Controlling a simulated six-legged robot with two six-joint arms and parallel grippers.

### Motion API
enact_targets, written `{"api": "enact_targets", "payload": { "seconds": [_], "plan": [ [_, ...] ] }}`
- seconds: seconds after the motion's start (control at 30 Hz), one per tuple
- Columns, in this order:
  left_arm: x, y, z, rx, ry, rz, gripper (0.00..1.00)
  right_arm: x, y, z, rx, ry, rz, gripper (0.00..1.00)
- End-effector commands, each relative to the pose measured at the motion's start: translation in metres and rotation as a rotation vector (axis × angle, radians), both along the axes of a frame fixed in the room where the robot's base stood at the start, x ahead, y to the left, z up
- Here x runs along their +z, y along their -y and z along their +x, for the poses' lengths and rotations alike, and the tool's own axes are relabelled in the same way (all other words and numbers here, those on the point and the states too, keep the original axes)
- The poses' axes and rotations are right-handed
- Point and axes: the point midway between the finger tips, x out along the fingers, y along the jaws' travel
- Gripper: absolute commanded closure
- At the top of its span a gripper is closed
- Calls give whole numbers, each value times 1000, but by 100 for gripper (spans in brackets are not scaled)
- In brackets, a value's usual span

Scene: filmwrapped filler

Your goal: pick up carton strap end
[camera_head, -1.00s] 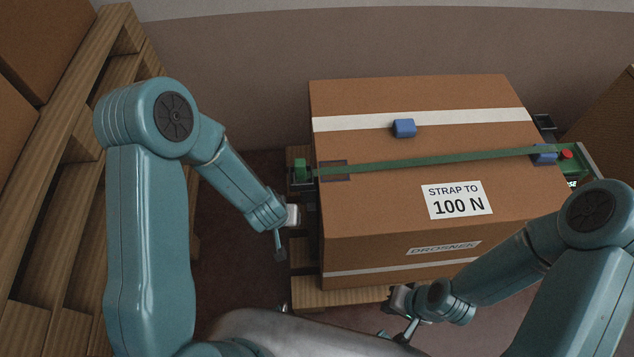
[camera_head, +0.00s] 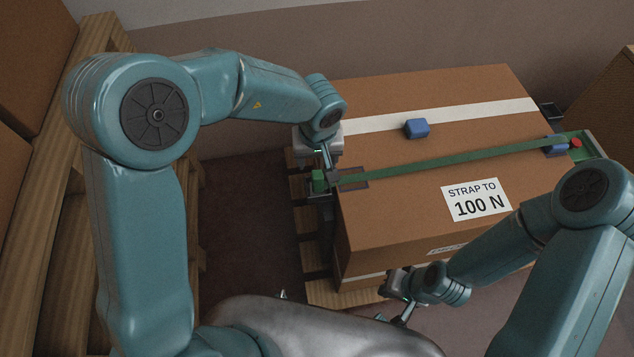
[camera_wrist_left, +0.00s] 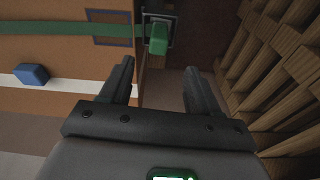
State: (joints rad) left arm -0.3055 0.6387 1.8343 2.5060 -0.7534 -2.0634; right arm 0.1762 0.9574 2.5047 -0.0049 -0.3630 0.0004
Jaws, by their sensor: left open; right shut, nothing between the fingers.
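The green strap (camera_head: 455,163) runs across the top of the brown carton (camera_head: 405,205). Its left end is a green block (camera_head: 318,179) just past the carton's left edge; it also shows in the left wrist view (camera_wrist_left: 158,40). My left gripper (camera_head: 331,174) is above the carton's left edge, close to that block. In the left wrist view my left fingers (camera_wrist_left: 159,68) are apart and empty, with the block beyond the gap between their tips. I cannot tell whether they touch it. My right gripper (camera_head: 396,314) is low at the carton's front, shut and empty.
Blue blocks (camera_head: 417,128) sit on the carton, one by the white band, one at the strap's right end. A green device with a red button (camera_head: 576,143) is at the right. The carton stands on a pallet (camera_head: 345,294). Wooden racking (camera_head: 60,215) stands at the left.

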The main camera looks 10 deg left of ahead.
Motion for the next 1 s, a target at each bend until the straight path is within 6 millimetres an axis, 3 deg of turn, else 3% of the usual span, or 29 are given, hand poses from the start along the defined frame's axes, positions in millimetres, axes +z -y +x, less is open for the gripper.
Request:
{"api": "enact_targets", "payload": {
  "seconds": [0.03, 0.13, 0.47, 0.7, 0.97, 1.0],
  "plan": [
    [-16, -1, 1, 0, -3, 1, 38, -6, 0, 0, 0, 0, 0, 100],
    [-36, -1, 4, 0, -2, 0, 38, -11, 0, 0, 0, 0, 0, 100],
    [-61, -4, 11, -2, 0, 0, 38, -17, 0, 0, 0, 0, 0, 100],
    [-99, -5, 18, -1, -1, 1, 38, -30, 0, 0, 0, 0, 0, 100],
    [-104, -5, 20, -2, 0, -1, 38, -30, 0, 0, 0, 0, 0, 100],
    [-104, -5, 20, -2, 0, -1, 45, -30, 0, 0, 0, 0, 0, 100]
  ]
}}
